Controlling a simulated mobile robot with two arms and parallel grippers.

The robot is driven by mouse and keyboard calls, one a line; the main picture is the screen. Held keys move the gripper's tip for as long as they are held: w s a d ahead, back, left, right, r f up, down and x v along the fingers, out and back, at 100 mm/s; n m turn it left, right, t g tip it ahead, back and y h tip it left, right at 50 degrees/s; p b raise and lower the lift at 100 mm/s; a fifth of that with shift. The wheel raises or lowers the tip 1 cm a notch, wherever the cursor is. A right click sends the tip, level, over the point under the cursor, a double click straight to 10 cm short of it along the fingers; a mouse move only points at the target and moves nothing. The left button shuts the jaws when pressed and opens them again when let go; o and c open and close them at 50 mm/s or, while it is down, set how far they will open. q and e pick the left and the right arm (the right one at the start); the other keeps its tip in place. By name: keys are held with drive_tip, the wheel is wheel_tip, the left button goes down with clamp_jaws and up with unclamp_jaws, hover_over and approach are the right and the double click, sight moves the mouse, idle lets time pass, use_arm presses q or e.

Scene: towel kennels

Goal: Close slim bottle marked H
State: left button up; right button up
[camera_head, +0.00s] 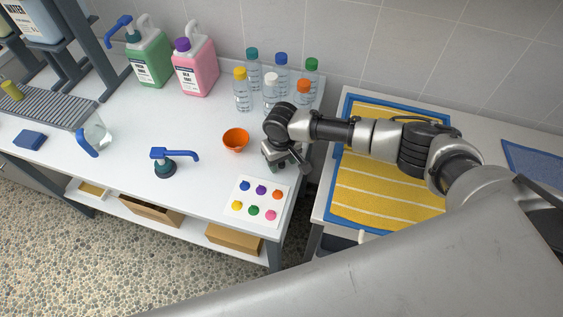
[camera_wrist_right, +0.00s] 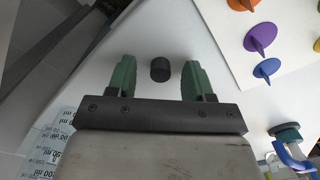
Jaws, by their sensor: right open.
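My right gripper (camera_head: 280,163) is low over the white table, right of the orange bowl. In the right wrist view its green fingers (camera_wrist_right: 157,72) are apart, with a small dark cylinder (camera_wrist_right: 160,69), perhaps a cap, between them, apparently untouched. Small clear bottles stand behind my right arm, among them ones with a yellow cap (camera_head: 242,92), a blue cap (camera_head: 281,68) and a white cap (camera_head: 271,92). No letter H can be read on any bottle, so I cannot tell which is the slim one marked H. My left gripper is out of view.
An orange bowl (camera_head: 235,141), a pump head with a blue spout (camera_head: 170,161) and a white card with coloured knobs (camera_head: 257,201) are near my right gripper. Green (camera_head: 149,58) and pink (camera_head: 195,69) jugs stand at the back. A yellow towel (camera_head: 385,190) lies at right.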

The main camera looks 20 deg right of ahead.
clamp_jaws()
idle(0.4)
drive_tip(key=shift+r, duration=0.1)
drive_tip(key=shift+r, duration=0.5)
wheel_tip(320, 180, up, 3)
drive_tip(key=shift+r, duration=0.1)
drive_tip(key=s+d+r, duration=0.5)
drive_tip(key=s+r, duration=0.1)
drive_tip(key=s, duration=0.4)
drive_tip(key=shift+s+d+r, duration=0.2)
drive_tip(key=shift+d+r, duration=0.05)
drive_tip(key=shift+r, duration=0.1)
